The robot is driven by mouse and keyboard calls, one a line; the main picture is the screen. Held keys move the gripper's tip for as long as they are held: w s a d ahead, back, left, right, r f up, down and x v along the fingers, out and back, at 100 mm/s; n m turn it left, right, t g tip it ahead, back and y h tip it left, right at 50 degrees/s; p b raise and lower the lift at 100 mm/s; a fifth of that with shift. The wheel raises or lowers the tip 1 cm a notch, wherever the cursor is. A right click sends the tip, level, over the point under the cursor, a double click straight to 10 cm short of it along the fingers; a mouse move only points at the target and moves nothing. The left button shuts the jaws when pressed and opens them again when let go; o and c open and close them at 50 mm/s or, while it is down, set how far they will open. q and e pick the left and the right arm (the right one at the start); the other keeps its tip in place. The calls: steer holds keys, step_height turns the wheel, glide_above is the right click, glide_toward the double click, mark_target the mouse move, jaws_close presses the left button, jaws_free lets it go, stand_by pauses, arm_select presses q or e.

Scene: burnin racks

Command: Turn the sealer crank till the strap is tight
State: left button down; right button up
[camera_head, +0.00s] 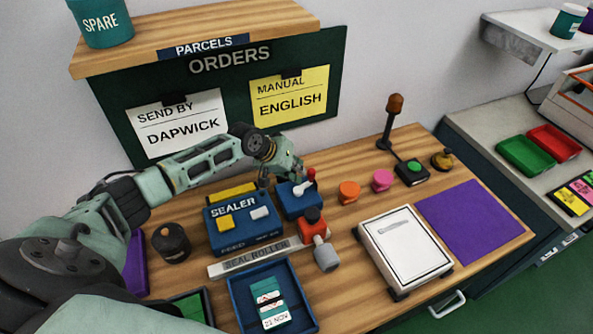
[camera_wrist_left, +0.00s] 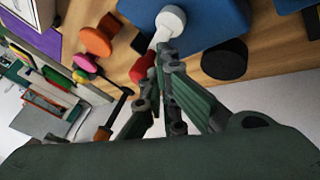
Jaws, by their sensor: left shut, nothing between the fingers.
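The blue sealer (camera_head: 242,226) stands on the wooden bench. At its right is a blue box (camera_head: 301,203) with a white crank arm (camera_head: 303,187) and a red knob (camera_head: 311,174). My left gripper (camera_head: 296,175) is over this box, close to the crank. In the left wrist view its fingertips (camera_wrist_left: 166,47) are together, beside the white crank hub (camera_wrist_left: 172,19) and the red knob (camera_wrist_left: 143,68). Nothing is held between them. Whether they touch the crank I cannot tell. No strap can be made out. My right gripper is out of view.
A red and grey tool (camera_head: 314,227) lies in front of the blue box. A blue tray (camera_head: 246,318) with a teal card is at the front. A white-topped scale (camera_head: 403,248) and purple mat (camera_head: 475,222) are at right. Orange (camera_head: 349,191) and pink (camera_head: 382,180) rolls stand behind.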

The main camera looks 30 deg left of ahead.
arm_select(q)
steer(key=shift+w+d+p, duration=0.15)
steer(key=shift+d+p, duration=0.15)
steer(key=shift+d, duration=0.1)
steer(key=shift+s+a+r, duration=0.3)
steer(key=shift+r, duration=0.1)
steer(key=v, duration=1)
steer(key=shift+a+r, duration=0.15)
steer(key=shift+r, duration=0.2)
steer(key=shift+s, duration=0.2)
